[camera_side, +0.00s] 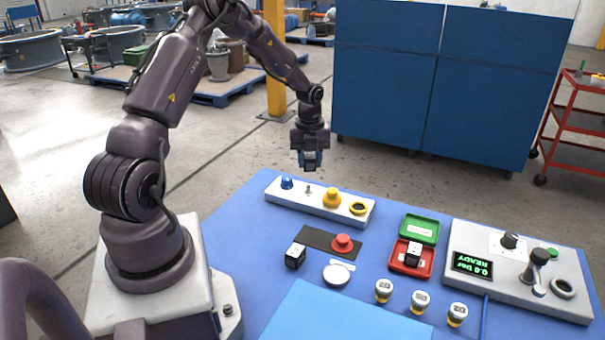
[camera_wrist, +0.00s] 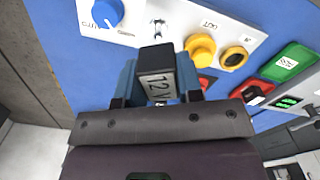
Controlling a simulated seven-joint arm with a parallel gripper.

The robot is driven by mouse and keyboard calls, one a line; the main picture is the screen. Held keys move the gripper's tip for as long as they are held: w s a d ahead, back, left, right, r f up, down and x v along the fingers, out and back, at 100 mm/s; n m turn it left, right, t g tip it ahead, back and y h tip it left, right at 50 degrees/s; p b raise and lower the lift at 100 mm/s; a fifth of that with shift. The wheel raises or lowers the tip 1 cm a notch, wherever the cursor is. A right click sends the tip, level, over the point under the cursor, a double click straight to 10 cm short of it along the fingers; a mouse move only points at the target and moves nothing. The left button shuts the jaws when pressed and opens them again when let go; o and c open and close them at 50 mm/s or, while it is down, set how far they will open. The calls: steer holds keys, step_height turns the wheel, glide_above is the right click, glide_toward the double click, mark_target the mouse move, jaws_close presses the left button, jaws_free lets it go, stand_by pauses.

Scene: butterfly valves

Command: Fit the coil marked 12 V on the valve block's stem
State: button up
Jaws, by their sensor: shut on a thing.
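My gripper (camera_side: 310,157) hangs above and behind the table's far edge, clear of everything below. In the wrist view, its jaws (camera_wrist: 158,95) are shut on a black coil (camera_wrist: 157,57), whose pale face reads 12 V. In the side view the held coil is mostly hidden between the fingers. A grey-white block (camera_side: 515,285) stands at the right, with a green display reading "0.0 bar READY", a black knob, an upright grey post with a dark top, and a ring. I cannot tell for certain which part is the stem.
A white panel (camera_side: 270,194) with knobs stands near the far edge. A black-and-white coil (camera_side: 413,254) sits in a red tray (camera_side: 397,266), beside a green tray (camera_side: 420,217). Another block (camera_side: 295,256) lies left. A red button, a white disc and several small cups crowd the middle.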

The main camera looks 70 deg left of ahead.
steer(key=shift+s+d+f, duration=0.1)
steer(key=shift+s+f, duration=0.05)
steer(key=shift+f, duration=1.65)
steer(key=shift+f, duration=0.3)
steer(key=shift+f, duration=0.4)
steer(key=shift+f, duration=0.35)
stand_by(0.3)
steer(key=shift+f, duration=0.35)
steer(key=shift+f, duration=0.4)
stand_by(0.4)
